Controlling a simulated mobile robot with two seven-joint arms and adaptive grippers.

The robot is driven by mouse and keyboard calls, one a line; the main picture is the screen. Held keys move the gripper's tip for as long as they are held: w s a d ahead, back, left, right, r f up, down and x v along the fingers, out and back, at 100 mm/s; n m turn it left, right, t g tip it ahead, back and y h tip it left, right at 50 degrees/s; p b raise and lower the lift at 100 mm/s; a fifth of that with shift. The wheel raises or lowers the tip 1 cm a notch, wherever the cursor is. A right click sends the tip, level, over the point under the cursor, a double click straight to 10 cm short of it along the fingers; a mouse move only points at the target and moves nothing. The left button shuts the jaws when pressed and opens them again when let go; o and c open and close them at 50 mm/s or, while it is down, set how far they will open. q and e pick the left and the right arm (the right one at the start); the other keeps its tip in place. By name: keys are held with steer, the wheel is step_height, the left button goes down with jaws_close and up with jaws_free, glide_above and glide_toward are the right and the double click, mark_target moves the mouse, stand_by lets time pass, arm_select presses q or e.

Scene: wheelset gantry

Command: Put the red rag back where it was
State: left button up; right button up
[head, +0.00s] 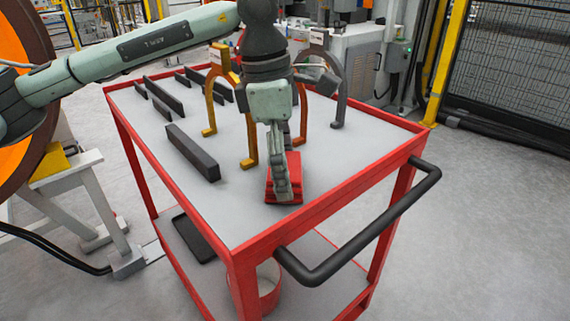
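The red rag (295,172) is a folded, block-like bundle near the front of the grey-topped red cart (235,222). My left arm comes in from the left and reaches down over it. My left gripper (281,192) points down at the rag, and its fingers overlap the rag in the picture. Red shows on both sides of the fingers. The fingers are seen edge-on, so I cannot tell if they are closed on the rag. The rag appears to rest on the cart top. My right gripper is not in view.
Yellow (250,140) and grey (338,105) arch-shaped pieces stand behind the gripper. Several dark bars lie on the cart's left, one long bar (192,153) nearest. The right of the top is clear. A black handle (365,238) juts from the front right.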

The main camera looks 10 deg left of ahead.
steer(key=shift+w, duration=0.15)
arm_select(q)
steer(key=shift+f, duration=0.1)
steer(key=o, duration=1)
steer(key=shift+r, duration=0.7)
steer(key=r, duration=0.3)
steer(key=a+r, duration=0.1)
steer(key=r, duration=0.7)
steer(key=shift+s+a, duration=0.15)
steer(key=shift+a, duration=0.15)
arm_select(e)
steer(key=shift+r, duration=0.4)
arm_select(q)
steer(key=shift+f, duration=0.1)
